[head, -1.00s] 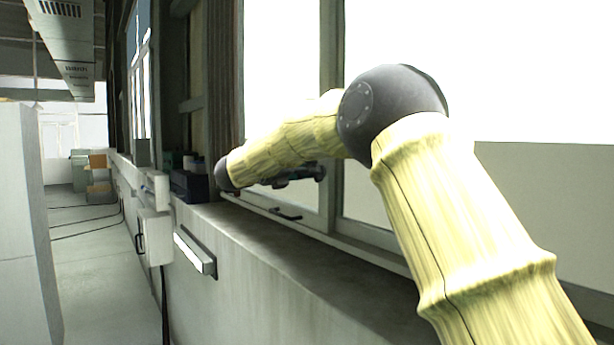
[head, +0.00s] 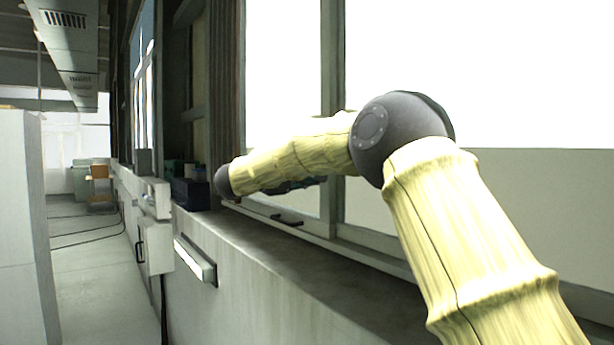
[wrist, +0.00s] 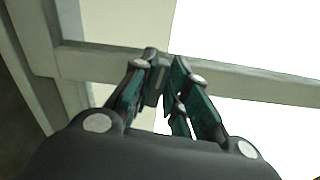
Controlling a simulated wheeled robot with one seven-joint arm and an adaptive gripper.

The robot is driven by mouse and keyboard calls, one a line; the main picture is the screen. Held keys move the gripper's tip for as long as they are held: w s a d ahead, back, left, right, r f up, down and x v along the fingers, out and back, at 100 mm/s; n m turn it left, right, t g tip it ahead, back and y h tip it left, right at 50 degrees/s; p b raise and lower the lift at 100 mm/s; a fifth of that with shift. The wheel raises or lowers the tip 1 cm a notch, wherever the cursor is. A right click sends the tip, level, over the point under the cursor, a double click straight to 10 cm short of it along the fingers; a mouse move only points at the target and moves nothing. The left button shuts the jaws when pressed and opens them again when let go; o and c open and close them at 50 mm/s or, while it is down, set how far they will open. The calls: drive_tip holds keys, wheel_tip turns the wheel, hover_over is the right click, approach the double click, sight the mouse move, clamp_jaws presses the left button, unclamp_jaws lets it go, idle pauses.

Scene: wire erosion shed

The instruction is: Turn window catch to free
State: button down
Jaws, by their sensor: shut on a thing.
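In the wrist view my gripper (wrist: 165,68) has its dark teal fingers closed around a small dark grey piece, the window catch (wrist: 154,84), at the pale window frame bar. The fingers hide much of the catch, so its exact angle cannot be told. In the head view my arm crosses in front of the window (head: 285,80). My gripper (head: 306,183) shows there only as a dark sliver below my forearm, and the catch is hidden.
A dark handle (head: 287,219) sits on the lower window rail. The grey sill (head: 320,250) below is mostly bare. Dark boxes (head: 190,190) stand at its far end. A wall box (head: 155,240) and a pale bar (head: 196,262) stick out from the wall. The aisle floor (head: 100,290) is clear nearby.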

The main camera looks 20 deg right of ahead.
drive_tip(key=shift+n, duration=0.8)
drive_tip(key=c, duration=1.4)
unclamp_jaws()
drive_tip(key=shift+w+d+f, duration=0.15)
drive_tip(key=v, duration=1.2)
